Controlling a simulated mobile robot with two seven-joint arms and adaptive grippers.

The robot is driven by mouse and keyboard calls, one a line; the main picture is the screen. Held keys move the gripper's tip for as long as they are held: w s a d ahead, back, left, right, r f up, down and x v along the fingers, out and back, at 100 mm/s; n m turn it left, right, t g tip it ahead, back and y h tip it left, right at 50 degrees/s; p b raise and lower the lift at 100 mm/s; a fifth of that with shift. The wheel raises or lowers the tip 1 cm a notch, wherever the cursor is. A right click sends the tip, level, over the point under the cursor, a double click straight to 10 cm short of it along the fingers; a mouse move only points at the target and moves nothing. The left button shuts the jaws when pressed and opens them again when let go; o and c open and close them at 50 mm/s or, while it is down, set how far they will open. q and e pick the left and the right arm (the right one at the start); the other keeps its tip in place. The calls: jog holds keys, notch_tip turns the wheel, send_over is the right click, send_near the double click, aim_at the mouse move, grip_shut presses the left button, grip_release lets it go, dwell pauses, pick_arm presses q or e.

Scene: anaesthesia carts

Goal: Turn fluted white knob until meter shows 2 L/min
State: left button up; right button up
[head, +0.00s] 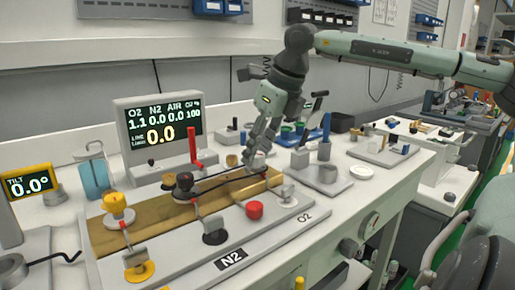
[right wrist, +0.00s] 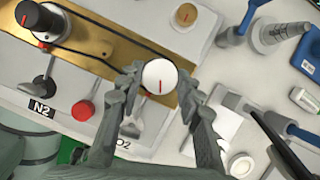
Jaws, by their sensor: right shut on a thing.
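The white knob (right wrist: 160,76) is round with a red mark and sits at the right end of the brass-coloured block (head: 150,218). My right gripper (head: 256,160) comes down over it from above and is shut on it, with one finger on each side in the right wrist view (right wrist: 159,84). In the head view the fingers mostly hide the knob, and its fluting cannot be made out. The meter screen (head: 160,122) reads O2 1.1, N2 0.0, AIR 0.0, O2 % 100, with a large 0.0 below. My left gripper is not in view.
A black knob (head: 184,182) and a yellow knob (head: 115,203) stand along the same block, and a dark belt runs from the black knob towards the white one. A red knob (head: 254,210) sits in front. A tilt display (head: 29,183) reads 0.0°. Several small stands crowd the right side.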

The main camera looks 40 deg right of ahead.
jog(key=shift+r+n, duration=0.1)
jog(key=shift+n, duration=0.4)
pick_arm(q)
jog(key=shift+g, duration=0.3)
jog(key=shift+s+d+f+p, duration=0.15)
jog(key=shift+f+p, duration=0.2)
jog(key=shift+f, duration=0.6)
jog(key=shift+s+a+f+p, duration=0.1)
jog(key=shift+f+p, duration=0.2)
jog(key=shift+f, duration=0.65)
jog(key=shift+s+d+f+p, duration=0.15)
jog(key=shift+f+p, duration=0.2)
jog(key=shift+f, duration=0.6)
pick_arm(e)
jog(key=shift+d+n+g+y, duration=0.1)
jog(key=shift+n+g+y, duration=0.45)
jog(key=shift+n, duration=0.95)
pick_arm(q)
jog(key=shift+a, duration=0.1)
pick_arm(e)
jog(key=o, duration=1.2)
jog(key=shift+c, duration=0.2)
jog(key=v, duration=1.1)
jog(key=shift+s+d+r, duration=0.25)
jog(key=shift+s+d, duration=0.05)
